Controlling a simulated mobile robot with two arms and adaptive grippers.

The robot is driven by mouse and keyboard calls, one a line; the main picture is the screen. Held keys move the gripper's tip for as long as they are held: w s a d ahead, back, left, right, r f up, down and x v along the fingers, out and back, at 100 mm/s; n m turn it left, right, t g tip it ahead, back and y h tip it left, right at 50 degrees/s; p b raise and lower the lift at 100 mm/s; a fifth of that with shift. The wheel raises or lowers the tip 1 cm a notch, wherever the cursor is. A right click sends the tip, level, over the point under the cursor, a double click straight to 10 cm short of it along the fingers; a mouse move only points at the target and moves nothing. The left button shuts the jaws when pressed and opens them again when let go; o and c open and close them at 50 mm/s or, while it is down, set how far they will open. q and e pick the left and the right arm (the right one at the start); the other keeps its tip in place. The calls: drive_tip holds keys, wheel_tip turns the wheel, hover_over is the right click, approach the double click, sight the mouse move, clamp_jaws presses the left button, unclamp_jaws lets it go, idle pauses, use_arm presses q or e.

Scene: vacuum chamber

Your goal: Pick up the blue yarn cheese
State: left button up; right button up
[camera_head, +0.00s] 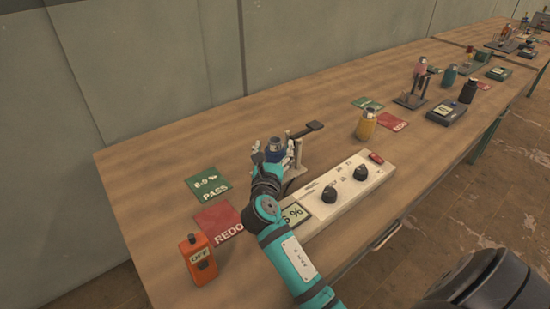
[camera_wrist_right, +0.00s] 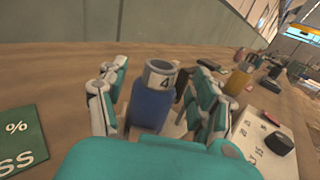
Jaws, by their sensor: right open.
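The blue yarn cheese (camera_head: 275,150) is a blue cylinder with a grey top, upright on a small stand on the wooden table. In the right wrist view the blue yarn cheese (camera_wrist_right: 152,104) stands between the fingers, and its grey top bears a "4". My right gripper (camera_head: 273,158) is at the blue yarn cheese, with its fingers on either side of it. In the right wrist view my right gripper (camera_wrist_right: 158,105) is open, with a gap beside the yarn. The lower part of the yarn is hidden. My left gripper is not in view.
A white control panel (camera_head: 345,190) with black knobs lies right of my arm. A green PASS card (camera_head: 207,184), a red REDO card (camera_head: 217,221) and an orange bottle (camera_head: 197,259) are at the left. A yellow cylinder (camera_head: 366,126) stands farther right. A wall (camera_head: 150,75) runs behind the table.

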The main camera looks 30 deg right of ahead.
drive_tip(key=shift+x, duration=1.2)
drive_tip(key=shift+w+d, duration=0.1)
drive_tip(key=shift+d, duration=0.1)
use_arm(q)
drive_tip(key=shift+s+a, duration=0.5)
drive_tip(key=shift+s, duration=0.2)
use_arm(e)
clamp_jaws()
